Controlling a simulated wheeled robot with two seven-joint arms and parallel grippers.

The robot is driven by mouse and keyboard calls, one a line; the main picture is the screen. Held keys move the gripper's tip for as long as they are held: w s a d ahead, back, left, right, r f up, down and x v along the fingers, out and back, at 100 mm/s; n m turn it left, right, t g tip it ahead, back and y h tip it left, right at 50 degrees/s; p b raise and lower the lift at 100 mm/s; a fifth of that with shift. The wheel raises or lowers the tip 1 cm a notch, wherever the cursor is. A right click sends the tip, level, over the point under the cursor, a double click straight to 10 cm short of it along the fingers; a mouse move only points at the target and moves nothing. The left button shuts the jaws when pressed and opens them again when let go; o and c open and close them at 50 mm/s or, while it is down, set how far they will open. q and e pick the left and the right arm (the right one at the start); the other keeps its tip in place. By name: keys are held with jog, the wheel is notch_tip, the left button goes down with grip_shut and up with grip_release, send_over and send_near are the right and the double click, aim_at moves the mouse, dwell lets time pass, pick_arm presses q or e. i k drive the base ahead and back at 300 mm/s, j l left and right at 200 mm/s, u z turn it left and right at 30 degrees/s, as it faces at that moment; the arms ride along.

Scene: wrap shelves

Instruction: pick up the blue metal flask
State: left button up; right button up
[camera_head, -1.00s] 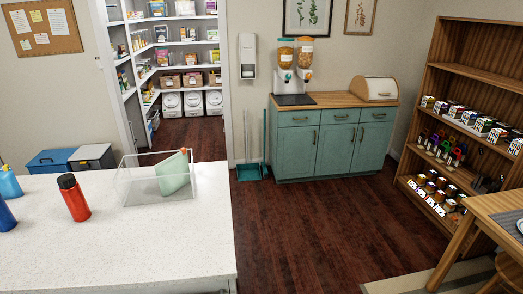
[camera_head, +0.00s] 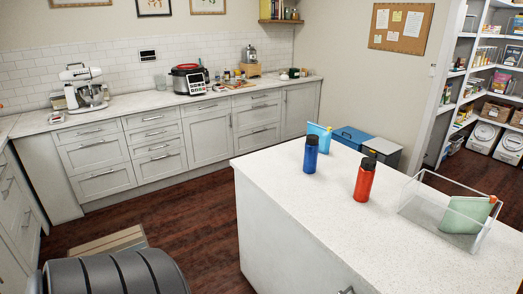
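The blue metal flask (camera_head: 310,154) stands upright on the white island counter (camera_head: 330,190), near its far left part, with a dark cap. A red flask (camera_head: 364,180) with a black cap stands to its right and nearer to me. A light blue pouch-like item (camera_head: 320,136) stands just behind the blue flask and is partly hidden by it. Neither of my grippers shows in the head view.
A clear open bin (camera_head: 408,196) holding a green pouch (camera_head: 466,214) stands on the counter's right. Cabinets (camera_head: 205,133) line the back wall. A mat (camera_head: 112,247) lies on the floor left of the island. Dark wooden floor (camera_head: 195,215) is free between them.

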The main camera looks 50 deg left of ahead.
aim_at(311, 151)
jog(key=u, duration=1.3)
jog(key=i+j+z, duration=0.1)
jog(key=z, duration=0.35)
jog(key=j+z, duration=0.35)
jog(key=z, duration=0.15)
jog(key=j+z, duration=0.3)
jog(key=z, duration=0.15)
jog(key=j+z, duration=0.25)
jog(key=z, duration=0.25)
